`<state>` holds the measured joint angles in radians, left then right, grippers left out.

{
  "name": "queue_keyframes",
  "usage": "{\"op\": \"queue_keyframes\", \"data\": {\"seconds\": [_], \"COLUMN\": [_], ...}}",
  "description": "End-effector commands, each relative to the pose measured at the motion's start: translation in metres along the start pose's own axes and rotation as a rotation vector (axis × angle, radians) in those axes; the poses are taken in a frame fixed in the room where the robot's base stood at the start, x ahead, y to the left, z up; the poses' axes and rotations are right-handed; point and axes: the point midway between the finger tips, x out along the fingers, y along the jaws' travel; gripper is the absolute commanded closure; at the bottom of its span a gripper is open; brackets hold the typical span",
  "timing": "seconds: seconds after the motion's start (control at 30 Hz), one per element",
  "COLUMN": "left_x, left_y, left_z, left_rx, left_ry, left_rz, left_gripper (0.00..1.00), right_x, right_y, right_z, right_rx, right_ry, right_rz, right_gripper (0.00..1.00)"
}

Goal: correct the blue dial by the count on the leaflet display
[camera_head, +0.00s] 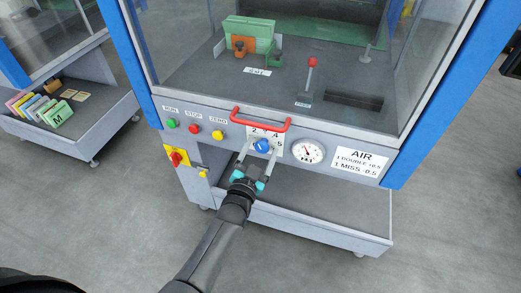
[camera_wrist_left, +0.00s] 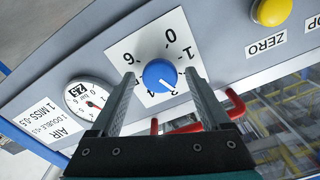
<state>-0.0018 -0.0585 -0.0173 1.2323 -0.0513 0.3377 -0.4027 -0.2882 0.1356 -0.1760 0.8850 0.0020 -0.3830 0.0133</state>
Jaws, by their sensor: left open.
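The blue dial (camera_head: 263,146) sits on a white number plate on the machine's front panel. In the left wrist view the blue dial (camera_wrist_left: 159,75) has a white pointer line toward the plate's lower right; the numbers there are partly covered. My left gripper (camera_head: 260,158) is open, one finger on each side of the dial. In the left wrist view my left gripper (camera_wrist_left: 160,88) also straddles it; I cannot tell if the fingers touch it. Coloured leaflets (camera_head: 42,107) stand in a row in the left machine's tray, a green one marked M in front. My right gripper is not in view.
A red handle (camera_head: 262,118) arches just above the dial. A gauge (camera_head: 307,152) and a sign (camera_head: 361,160) reading AIR, 1 DOUBLE +0.5, 1 MISS -0.5 are to the right. Green, red and yellow buttons (camera_head: 217,134) are to the left.

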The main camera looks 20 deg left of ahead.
Motion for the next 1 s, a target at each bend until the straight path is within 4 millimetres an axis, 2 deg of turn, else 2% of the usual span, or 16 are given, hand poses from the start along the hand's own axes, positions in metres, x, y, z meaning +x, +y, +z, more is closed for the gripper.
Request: {"op": "queue_keyframes", "data": {"seconds": [0.2,0.37,0.57,0.8,1.0], "left_x": [-0.007,-0.024,-0.053,-0.104,-0.137], "left_y": [0.0,-0.001,-0.001,-0.001,0.0], "left_z": [-0.001,-0.001,-0.002,-0.001,-0.001], "left_rx": [0.0,0.0,0.001,0.0,0.0], "left_ry": [-0.001,-0.001,-0.002,-0.003,-0.002], "left_rz": [0.0,0.001,0.001,0.002,0.001], "left_gripper": [0.2,0.2,0.2,0.2,0.2], "right_x": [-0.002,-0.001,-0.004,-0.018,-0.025], "right_y": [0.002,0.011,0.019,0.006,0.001], "right_z": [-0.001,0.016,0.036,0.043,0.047], "right_rx": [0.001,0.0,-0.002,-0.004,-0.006], "right_ry": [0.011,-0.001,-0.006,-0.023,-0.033], "right_rz": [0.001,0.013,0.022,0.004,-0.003], "right_gripper": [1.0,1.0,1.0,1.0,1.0]}}
